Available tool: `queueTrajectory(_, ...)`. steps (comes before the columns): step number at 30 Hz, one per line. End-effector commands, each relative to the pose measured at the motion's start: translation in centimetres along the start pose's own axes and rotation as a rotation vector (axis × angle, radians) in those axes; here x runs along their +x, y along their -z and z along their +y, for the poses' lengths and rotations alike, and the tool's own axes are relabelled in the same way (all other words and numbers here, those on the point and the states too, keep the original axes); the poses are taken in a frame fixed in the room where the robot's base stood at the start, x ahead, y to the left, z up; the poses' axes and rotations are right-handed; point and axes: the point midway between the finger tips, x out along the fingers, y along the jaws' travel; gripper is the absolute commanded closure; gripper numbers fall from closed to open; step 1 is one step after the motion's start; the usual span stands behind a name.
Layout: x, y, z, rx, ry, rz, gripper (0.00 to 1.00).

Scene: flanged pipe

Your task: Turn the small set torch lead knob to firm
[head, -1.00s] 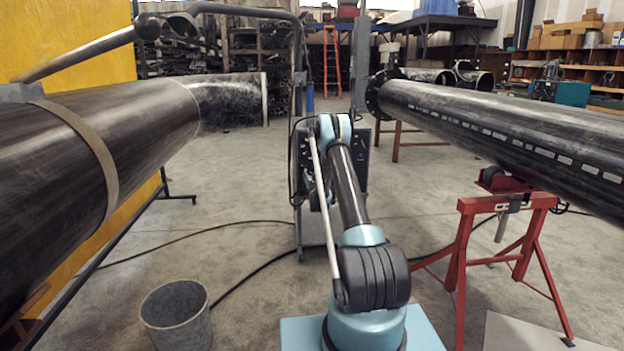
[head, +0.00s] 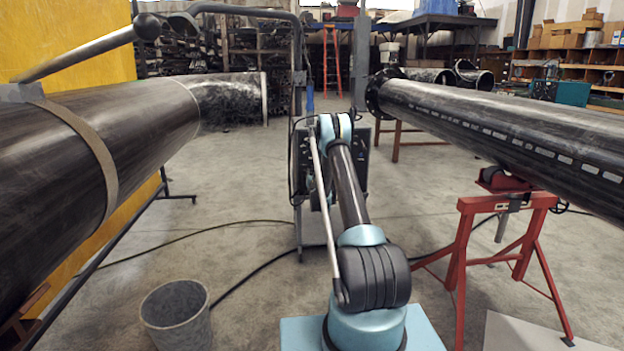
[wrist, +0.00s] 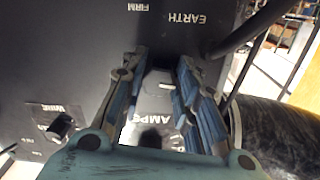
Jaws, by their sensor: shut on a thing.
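The small dark set (head: 362,165) stands in the middle of the head view, partly behind my arm. The wrist view shows its dark panel (wrist: 60,60) close up, with FIRM and EARTH upside down along the top edge. My gripper (wrist: 161,62) is at the panel, its two blue fingers on either side of a small pale-topped knob (wrist: 158,80), and it is shut on it. The knob's pointer direction cannot be made out. In the head view my gripper is hidden by my arm.
Another black knob (wrist: 62,127) sits at the panel's left, and a dark cable (wrist: 245,32) bends past its right. A pipe (head: 90,140) on the left and a flanged pipe (head: 500,120) on a red stand (head: 470,235) flank the set. A bucket (head: 176,315) stands on the floor.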

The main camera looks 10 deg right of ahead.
Motion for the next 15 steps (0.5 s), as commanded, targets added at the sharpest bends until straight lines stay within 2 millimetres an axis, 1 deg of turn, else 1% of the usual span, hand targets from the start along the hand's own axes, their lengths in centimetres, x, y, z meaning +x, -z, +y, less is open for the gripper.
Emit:
queueTrajectory(1,0.01,-0.2,-0.93,0.003,0.011,-0.005,0.95)
queueTrajectory(8,0.01,-0.22,-1.01,0.052,0.012,-0.006,0.95)
queueTrajectory(11,0.01,-0.22,-1.04,0.1,0.013,-0.006,0.95)
queueTrajectory(15,0.01,-0.22,-1.1,0.205,0.013,-0.007,0.95)
